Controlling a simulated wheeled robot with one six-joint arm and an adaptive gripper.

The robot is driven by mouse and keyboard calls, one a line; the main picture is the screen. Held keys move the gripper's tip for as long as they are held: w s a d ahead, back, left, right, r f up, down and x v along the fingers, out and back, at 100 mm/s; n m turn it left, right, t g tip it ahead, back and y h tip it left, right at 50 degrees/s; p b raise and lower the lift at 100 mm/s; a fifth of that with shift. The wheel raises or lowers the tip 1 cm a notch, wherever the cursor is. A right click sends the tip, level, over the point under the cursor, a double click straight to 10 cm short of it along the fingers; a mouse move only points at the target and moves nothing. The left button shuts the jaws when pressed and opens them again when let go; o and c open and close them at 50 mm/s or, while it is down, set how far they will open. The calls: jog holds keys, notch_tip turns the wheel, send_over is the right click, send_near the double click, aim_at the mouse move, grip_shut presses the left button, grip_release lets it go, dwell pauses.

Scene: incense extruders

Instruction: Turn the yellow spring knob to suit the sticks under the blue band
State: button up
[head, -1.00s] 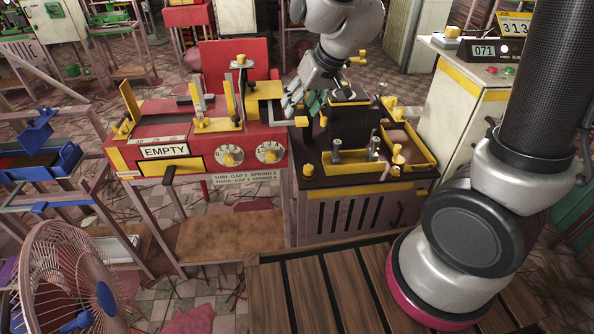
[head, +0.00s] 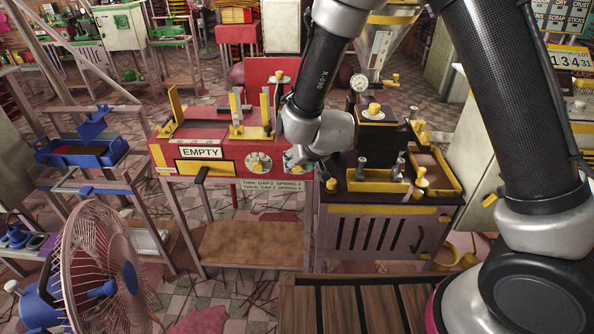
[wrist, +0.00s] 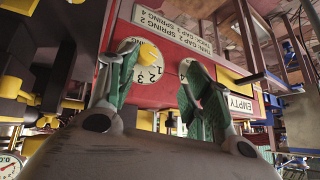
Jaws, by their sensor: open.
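The red machine (head: 225,140) carries two white number dials with yellow knobs. The left dial (head: 258,163) shows in the head view; my arm and gripper (head: 298,163) hide the right one there. In the wrist view the right dial's yellow knob (wrist: 148,53) lies between my open green fingertips (wrist: 160,57), nearer the left one. The other dial (wrist: 187,70) is partly behind the right finger. Contact with the knob cannot be told. The label plate (head: 272,186) lists gap and spring for thin and thick. I make out no blue-banded sticks.
An "EMPTY" sign (head: 201,152) is on the machine's front. The dark cabinet (head: 390,225) with yellow trays and posts stands close to the right. A pink fan (head: 95,270) is at front left, and a blue tray (head: 85,150) stands behind it.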

aim_at(296, 169)
notch_tip(296, 169, down, 11)
jog(key=a+t+h, duration=0.2)
jog(key=a+t, duration=0.1)
jog(key=t, duration=0.3)
notch_tip(296, 169, up, 4)
jog(key=s+d+t+h, duration=0.2)
jog(key=t, duration=0.3)
jog(key=shift+n, duration=0.4)
jog(key=w, duration=0.7)
jog(key=shift+w, duration=0.2)
jog(key=c, duration=1)
